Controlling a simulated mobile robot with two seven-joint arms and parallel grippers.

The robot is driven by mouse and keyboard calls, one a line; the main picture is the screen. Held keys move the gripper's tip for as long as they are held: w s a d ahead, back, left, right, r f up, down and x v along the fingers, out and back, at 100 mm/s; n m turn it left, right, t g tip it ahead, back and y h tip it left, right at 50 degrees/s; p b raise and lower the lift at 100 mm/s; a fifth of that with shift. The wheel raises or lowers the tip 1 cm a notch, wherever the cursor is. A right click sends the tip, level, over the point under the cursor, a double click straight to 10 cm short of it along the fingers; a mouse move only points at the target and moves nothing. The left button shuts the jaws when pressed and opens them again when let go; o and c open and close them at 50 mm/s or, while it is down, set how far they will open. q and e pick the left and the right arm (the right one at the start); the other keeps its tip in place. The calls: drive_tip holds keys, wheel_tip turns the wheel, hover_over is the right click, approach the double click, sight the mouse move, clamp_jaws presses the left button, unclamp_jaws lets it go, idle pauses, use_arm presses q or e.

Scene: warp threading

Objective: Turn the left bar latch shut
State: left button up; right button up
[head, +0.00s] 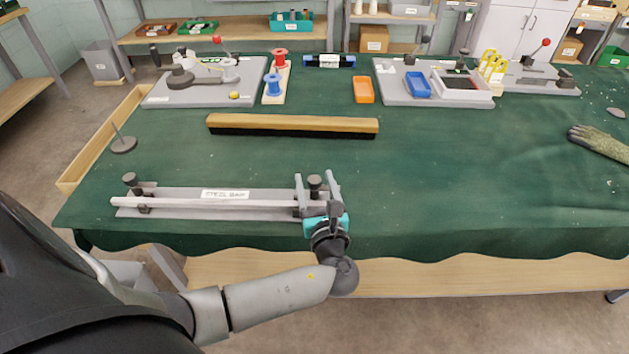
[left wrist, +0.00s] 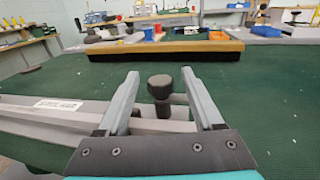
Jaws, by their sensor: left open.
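A grey bar fixture (head: 170,191) lies near the front edge of the green table, with a long pale bar (head: 220,204) along it and a white label. The left bar latch (head: 130,181) is a dark knob at the fixture's left end; whether it is turned shut is too small to tell. A matching right latch (head: 315,183) is at the right end. My left gripper (head: 316,177) is open at that right latch. In the left wrist view the right latch's knob (left wrist: 160,84) stands between the open fingers (left wrist: 158,76), apart from both, and nothing is held.
A long wooden brush-like bar (head: 292,124) lies behind the fixture. A round grey base with a thin rod (head: 123,145) stands at the left. Boards with fittings (head: 205,92), spools (head: 272,84) and an orange tray (head: 363,90) are farther back.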

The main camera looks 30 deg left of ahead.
use_arm(q)
drive_tip(key=shift+w+a, duration=0.4)
drive_tip(key=shift+w, duration=0.05)
clamp_jaws()
idle(0.3)
